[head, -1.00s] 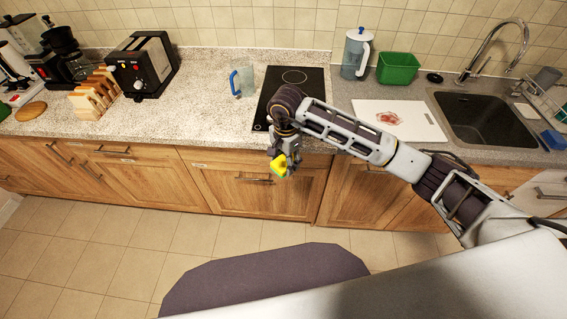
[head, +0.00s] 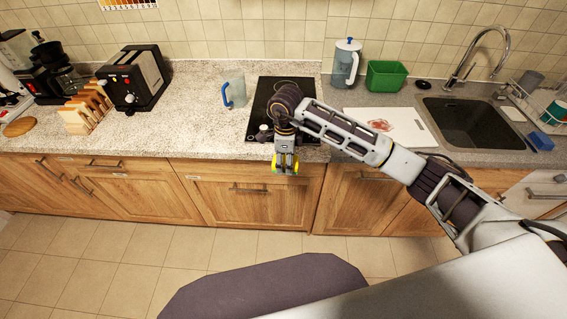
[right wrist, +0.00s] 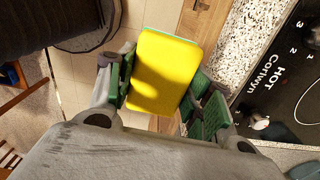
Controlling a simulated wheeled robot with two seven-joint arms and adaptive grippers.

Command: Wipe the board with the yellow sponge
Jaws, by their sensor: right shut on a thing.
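The white board (head: 395,126) lies flat on the counter between the black hob and the sink, with a reddish stain (head: 380,125) on its left part. My right gripper (head: 285,165) is shut on the yellow sponge (right wrist: 163,72), in front of the counter edge below the hob and left of the board. In the right wrist view the sponge sits between the two finger pads, its broad yellow face showing, with a thin green edge. In the head view the gripper mostly hides the sponge. My left gripper is not in view.
The hob (head: 262,108) lies behind my right gripper. A blue-handled pitcher (head: 234,90) stands left of it. A lidded jug (head: 346,63) and green bin (head: 387,76) stand behind the board. The sink (head: 470,122) is on its right.

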